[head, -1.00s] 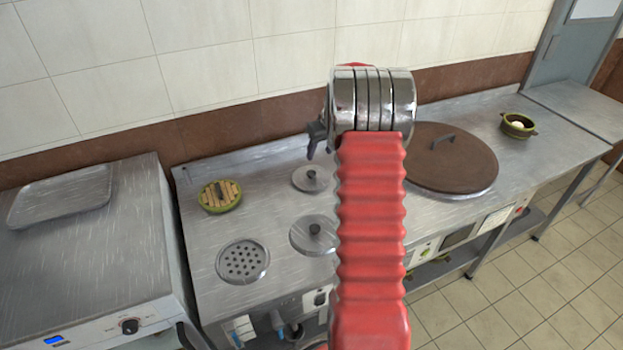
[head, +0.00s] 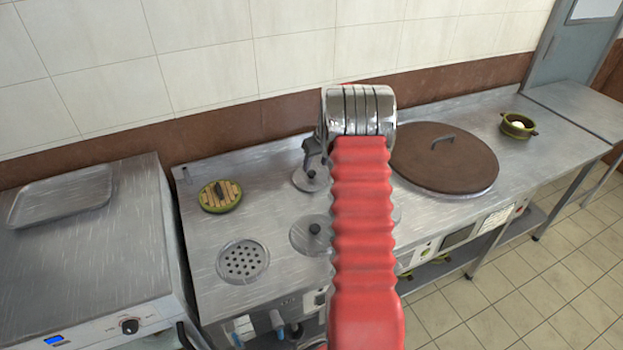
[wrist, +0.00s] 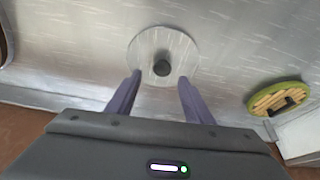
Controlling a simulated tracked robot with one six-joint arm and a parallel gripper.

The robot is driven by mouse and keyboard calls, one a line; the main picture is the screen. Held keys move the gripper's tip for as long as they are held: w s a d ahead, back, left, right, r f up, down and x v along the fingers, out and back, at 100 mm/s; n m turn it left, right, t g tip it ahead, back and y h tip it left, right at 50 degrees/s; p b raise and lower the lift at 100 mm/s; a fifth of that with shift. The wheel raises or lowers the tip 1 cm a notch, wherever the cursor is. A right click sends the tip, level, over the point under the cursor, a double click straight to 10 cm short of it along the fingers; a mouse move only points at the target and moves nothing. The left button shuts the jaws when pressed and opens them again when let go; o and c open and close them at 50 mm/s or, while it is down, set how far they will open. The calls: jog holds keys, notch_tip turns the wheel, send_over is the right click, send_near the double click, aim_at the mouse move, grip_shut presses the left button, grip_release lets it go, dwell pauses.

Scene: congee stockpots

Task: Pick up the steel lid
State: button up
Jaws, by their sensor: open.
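Two round steel lids with black knobs show in the head view, a back steel lid (head: 303,184) and a front steel lid (head: 305,240), both lying on the steel counter. My gripper (head: 313,158) is over the back lid and hides part of it; my arm covers the right part of the front lid. In the wrist view one steel lid (wrist: 150,45), apparently the back one, lies just beyond my gripper (wrist: 160,78). Its fingers are apart and empty, with the black knob (wrist: 162,68) roughly centred between their tips. I cannot tell the height gap.
A green-rimmed slatted round piece (head: 220,196) and a perforated drain plate (head: 242,260) are to the left. A large brown lid (head: 445,170) with a handle lies to the right. A small green pot (head: 518,126) stands at far right. A tiled wall bounds the back.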

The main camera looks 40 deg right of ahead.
aim_at(311, 172)
jog(key=shift+a+x, duration=0.2)
jog(key=shift+x, duration=2.4)
jog(key=shift+c, duration=0.6)
jog(key=c, duration=1)
notch_tip(311, 172, up, 10)
